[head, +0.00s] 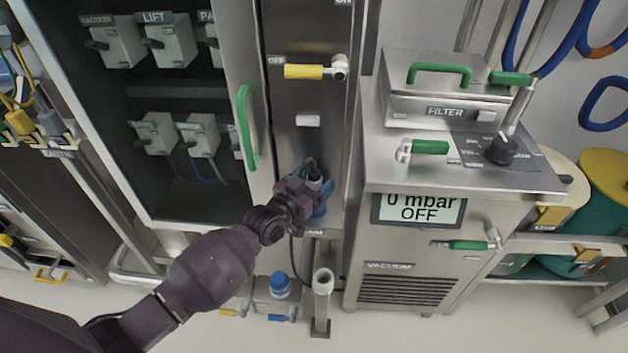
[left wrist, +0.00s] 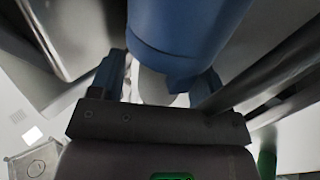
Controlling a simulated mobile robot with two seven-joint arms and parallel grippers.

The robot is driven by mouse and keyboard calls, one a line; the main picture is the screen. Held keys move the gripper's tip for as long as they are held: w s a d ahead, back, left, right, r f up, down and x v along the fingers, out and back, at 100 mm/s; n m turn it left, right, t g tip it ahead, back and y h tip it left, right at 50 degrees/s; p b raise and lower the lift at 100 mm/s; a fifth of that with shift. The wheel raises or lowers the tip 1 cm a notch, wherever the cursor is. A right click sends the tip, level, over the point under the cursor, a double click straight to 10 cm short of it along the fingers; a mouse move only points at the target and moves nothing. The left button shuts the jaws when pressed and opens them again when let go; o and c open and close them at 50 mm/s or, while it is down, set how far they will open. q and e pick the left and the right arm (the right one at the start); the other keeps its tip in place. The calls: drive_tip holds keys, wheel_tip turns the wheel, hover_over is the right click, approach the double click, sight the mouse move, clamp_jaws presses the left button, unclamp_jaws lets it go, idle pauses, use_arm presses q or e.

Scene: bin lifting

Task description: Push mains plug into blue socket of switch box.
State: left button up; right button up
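My left gripper (head: 318,188) is at the lower front of the steel switch box panel (head: 310,105). A blue, rounded part (head: 322,207) shows right at its fingers, partly hidden by the hand. In the left wrist view a large blue cylinder (left wrist: 185,30) with a pale grey part (left wrist: 155,85) under it sits between the two fingers of my left gripper (left wrist: 160,80). Thin light gaps show beside the grey part, so a firm grip is not clear. A dark cable (head: 293,260) hangs below the hand. Plug and socket cannot be told apart here. My right gripper is not in view.
A yellow handle (head: 304,71) marked OFF is above on the panel. A green-handled cabinet door (head: 248,128) stands left. The vacuum unit (head: 420,240) stands close on the right. A blue-capped fitting (head: 280,284) and a steel post (head: 322,300) are below.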

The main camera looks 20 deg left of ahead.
use_arm(q)
drive_tip(key=shift+s+f, duration=0.1)
drive_tip(key=shift+f, duration=0.5)
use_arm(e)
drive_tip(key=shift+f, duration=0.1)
use_arm(q)
drive_tip(key=v, duration=0.2)
drive_tip(key=shift+s+a+r+p, duration=0.1)
drive_tip(key=shift+s+a+p, duration=0.15)
drive_tip(key=shift+p, duration=0.1)
drive_tip(key=p+v, duration=0.1)
drive_tip(key=v, duration=0.7)
drive_tip(key=shift+r, duration=0.45)
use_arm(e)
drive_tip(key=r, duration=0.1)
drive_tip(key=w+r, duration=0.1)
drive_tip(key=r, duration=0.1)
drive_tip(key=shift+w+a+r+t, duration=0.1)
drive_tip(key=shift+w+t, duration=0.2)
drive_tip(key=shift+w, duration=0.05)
use_arm(q)
drive_tip(key=shift+d, duration=0.1)
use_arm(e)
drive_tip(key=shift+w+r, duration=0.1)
use_arm(q)
drive_tip(key=shift+f, duration=0.1)
